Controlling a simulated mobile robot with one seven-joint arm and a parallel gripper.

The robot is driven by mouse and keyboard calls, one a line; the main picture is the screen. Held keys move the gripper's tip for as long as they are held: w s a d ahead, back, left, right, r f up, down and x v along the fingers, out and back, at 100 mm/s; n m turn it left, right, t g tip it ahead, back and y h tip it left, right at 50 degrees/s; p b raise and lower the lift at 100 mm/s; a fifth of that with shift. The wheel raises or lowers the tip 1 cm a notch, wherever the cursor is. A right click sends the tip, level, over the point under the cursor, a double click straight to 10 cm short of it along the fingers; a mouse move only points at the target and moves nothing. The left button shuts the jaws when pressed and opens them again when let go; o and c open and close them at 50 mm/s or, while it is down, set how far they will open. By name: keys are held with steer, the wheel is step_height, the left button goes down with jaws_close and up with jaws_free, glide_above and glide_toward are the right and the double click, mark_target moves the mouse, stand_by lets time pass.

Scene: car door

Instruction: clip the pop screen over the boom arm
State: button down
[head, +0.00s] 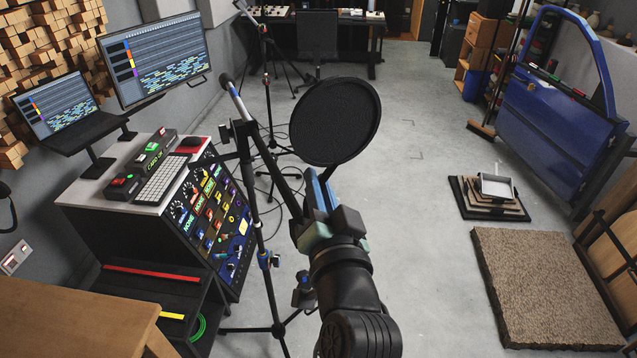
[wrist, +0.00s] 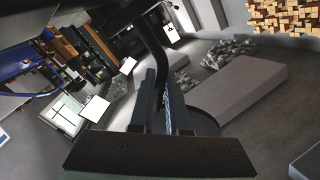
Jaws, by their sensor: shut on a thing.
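The pop screen (head: 335,121) is a round black disc on a short stem in the head view, upright and facing me. My gripper (head: 318,183) is shut on its stem, below the disc. In the wrist view the fingers (wrist: 164,85) close on a dark curved piece of the pop screen (wrist: 158,50). The boom arm (head: 277,180) slants on a black tripod stand to the left of my gripper, with a microphone (head: 238,100) at its upper end. The pop screen is held apart from the microphone, to its right. My gripper partly hides the boom's lower end.
A mixing console (head: 215,215) with a keyboard and monitors stands at the left. A second stand (head: 268,70) is behind. A blue car door (head: 560,125) and a brown slab (head: 540,285) are at the right. The middle floor is clear.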

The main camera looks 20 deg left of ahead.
steer(key=shift+f, duration=0.35)
steer(key=c, duration=0.8)
jaws_free()
steer(key=b+v, duration=0.4)
steer(key=v, duration=0.9)
